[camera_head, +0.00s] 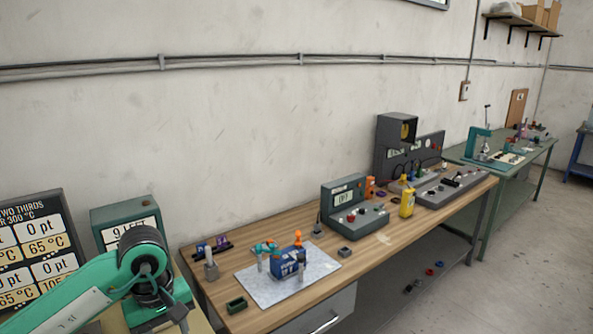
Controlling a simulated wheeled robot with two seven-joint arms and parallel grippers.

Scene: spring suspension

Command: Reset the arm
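A large green arm (62,303) with a pale label reaches in from the lower left of the head view. Its upper end meets a black, ribbed round part (145,262). The lower end of the arm is cut off by the picture edge.
A display board (35,245) and a green-framed display (127,222) stand behind the arm. The wooden bench (215,285) carries a pale mat (262,288), a blue box (289,262), a meter (352,205) and a yellow bottle (407,203). A green bench (540,145) stands beyond.

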